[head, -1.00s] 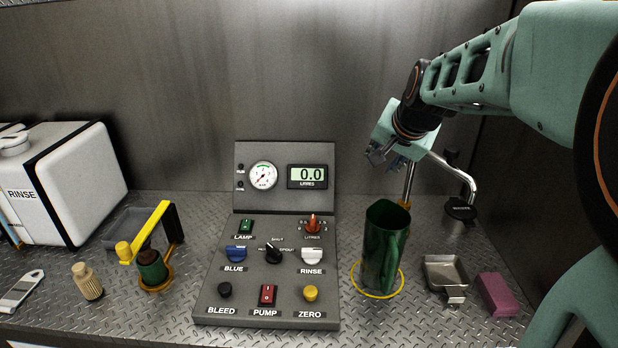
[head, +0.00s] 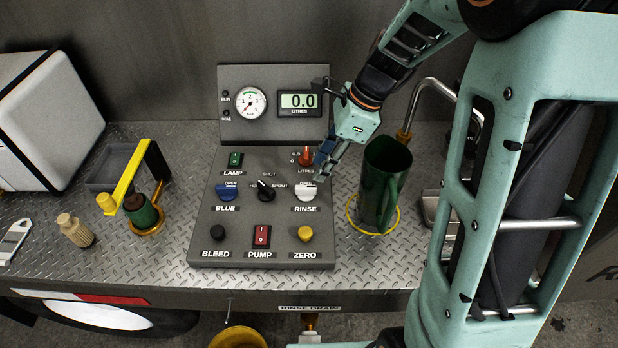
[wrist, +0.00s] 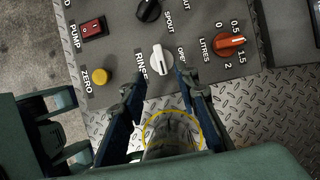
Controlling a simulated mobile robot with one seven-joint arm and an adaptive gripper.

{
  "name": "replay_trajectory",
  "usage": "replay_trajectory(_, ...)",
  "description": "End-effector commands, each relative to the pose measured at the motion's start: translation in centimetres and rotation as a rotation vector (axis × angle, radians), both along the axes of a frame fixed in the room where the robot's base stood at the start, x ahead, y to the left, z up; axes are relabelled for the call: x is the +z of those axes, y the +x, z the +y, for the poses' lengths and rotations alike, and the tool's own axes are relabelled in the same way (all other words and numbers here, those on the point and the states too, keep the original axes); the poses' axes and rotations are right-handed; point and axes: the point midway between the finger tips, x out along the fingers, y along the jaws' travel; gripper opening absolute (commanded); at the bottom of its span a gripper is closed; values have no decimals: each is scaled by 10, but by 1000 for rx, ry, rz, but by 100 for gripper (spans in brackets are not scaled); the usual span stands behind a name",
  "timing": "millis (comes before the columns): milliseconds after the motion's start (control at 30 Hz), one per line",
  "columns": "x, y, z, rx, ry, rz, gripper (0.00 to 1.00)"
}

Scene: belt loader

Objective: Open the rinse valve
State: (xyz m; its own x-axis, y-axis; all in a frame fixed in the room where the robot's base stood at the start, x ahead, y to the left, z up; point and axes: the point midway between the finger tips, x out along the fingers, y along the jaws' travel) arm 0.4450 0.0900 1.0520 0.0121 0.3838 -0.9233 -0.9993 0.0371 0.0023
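The rinse valve is a white knob (head: 306,194) above the RINSE label, at the right of the sloped control panel (head: 207,238). In the wrist view the white knob (wrist: 162,61) lies just beyond and between my fingertips. My gripper (head: 321,172) is over the panel's right side, close to the knob, pointing down and left. In the wrist view my gripper (wrist: 162,82) is open, with one finger on each side of the knob's line and nothing held. The right finger partly covers the OPEN marking. I cannot tell whether the fingers touch the knob.
The red litres dial (head: 306,156) is just behind the knob, and the yellow zero button (head: 305,233) is in front. A tall green jug (head: 377,190) stands right of the panel in a yellow ring, close to my arm. The blue valve (head: 226,191) is at the left.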

Motion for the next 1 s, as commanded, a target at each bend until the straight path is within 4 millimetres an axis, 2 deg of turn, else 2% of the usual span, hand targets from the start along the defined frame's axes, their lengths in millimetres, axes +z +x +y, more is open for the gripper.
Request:
replay_trajectory(33, -11, -1, 4, 3, 0, 5, 28)
replay_trajectory(200, -41, 0, 17, 2, -1, 3, 28)
replay_trajectory(400, -66, 1, 27, 3, -1, 1, 28)
replay_trajectory(600, -74, 1, 30, 3, -2, -2, 28)
replay_trajectory(833, -74, 1, 30, 3, -2, -2, 27)
replay_trajectory(1000, -74, 1, 30, 3, -2, -3, 8)
